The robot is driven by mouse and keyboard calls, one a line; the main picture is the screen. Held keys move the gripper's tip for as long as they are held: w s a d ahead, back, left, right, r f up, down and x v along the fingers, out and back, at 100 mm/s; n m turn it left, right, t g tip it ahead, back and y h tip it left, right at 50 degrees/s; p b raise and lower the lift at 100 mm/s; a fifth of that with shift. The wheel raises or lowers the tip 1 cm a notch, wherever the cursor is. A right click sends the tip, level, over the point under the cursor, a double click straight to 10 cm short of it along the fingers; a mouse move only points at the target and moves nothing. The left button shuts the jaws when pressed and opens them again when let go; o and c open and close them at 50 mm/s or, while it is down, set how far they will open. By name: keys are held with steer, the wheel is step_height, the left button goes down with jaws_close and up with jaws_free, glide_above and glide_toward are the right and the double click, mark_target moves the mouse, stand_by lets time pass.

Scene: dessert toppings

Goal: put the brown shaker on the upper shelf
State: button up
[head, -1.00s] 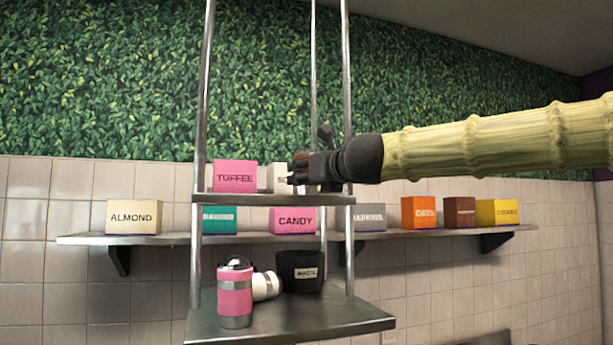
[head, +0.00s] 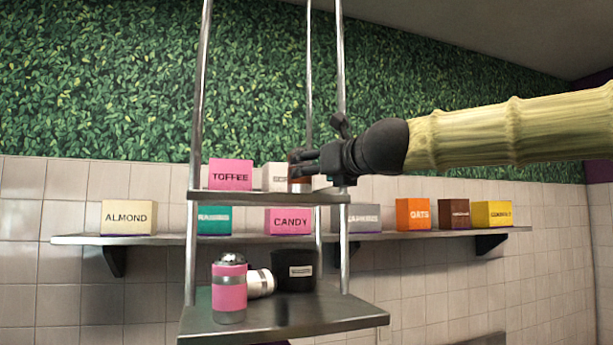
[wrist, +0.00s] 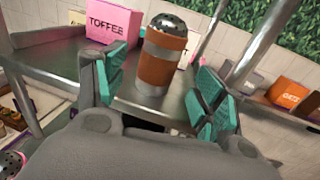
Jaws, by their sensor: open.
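The brown shaker (wrist: 162,58), orange-brown with grey bands and a dark perforated top, stands upright on the upper shelf (wrist: 60,62) in the wrist view. In the head view the shaker (head: 297,172) shows only in part behind my fingers. The upper shelf (head: 240,198) also holds a pink TOFFEE box. My gripper (wrist: 160,88) is open, its teal finger pads apart on either side of the shaker and clear of it. In the head view my gripper (head: 305,168) reaches in from the right at shelf height.
The TOFFEE box (head: 230,174) and a white box (head: 275,177) stand left of the shaker. Metal posts (head: 342,120) frame the shelf. A pink shaker (head: 229,290), a white shaker lying down (head: 261,283) and a black bin (head: 293,270) are on the lower shelf.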

steer(key=v, duration=0.5)
steer(key=shift+s+d+b, duration=0.15)
steer(key=shift+s+b, duration=0.25)
